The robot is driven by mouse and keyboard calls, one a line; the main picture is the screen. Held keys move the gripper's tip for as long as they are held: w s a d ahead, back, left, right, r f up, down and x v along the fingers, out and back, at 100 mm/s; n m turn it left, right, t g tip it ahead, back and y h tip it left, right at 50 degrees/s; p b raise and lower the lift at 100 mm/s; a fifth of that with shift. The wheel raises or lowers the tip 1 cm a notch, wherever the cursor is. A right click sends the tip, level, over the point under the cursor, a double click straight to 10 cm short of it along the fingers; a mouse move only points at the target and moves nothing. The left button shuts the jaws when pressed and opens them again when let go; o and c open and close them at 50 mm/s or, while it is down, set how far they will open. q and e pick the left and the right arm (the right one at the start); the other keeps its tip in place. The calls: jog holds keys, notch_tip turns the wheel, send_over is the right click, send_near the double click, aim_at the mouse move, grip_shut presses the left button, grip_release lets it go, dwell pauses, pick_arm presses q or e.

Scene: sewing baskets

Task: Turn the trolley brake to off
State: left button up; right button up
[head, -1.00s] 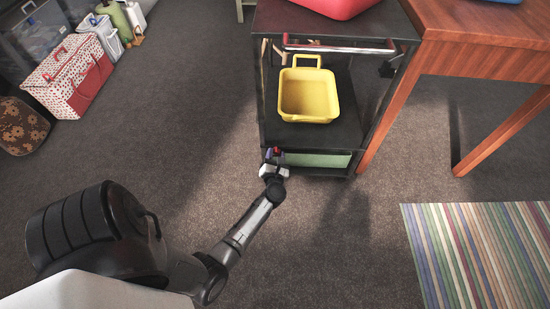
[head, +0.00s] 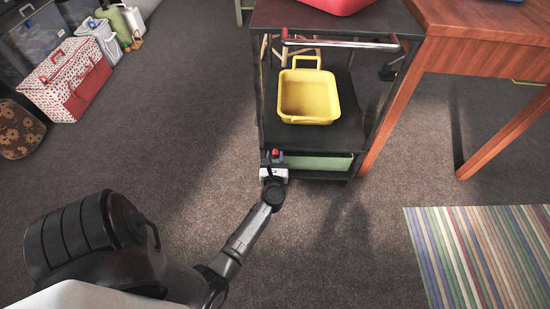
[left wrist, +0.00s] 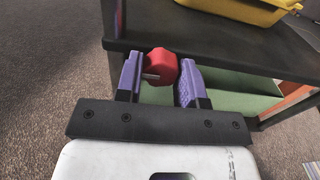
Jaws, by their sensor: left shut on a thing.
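The trolley (head: 345,135) is a dark shelved frame at the upper middle of the head view. Its brake appears as a red faceted knob (left wrist: 161,64) on a short metal stem in the left wrist view, at the trolley's near left corner below a shelf edge. My left gripper (left wrist: 160,80) has its purple fingers on either side of the knob and is shut on it. In the head view the left gripper (head: 275,160) is at the trolley's lower left corner, with the knob only a small red spot. The brake's markings cannot be read. My right gripper is not in view.
A yellow bin (head: 308,97) sits on the trolley's middle shelf and a red container (head: 335,3) on top. A green bin (head: 318,162) is on the bottom shelf. A wooden table (head: 480,45) stands close at right.

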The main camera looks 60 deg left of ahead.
pick_arm(q)
jog(key=o, duration=0.9)
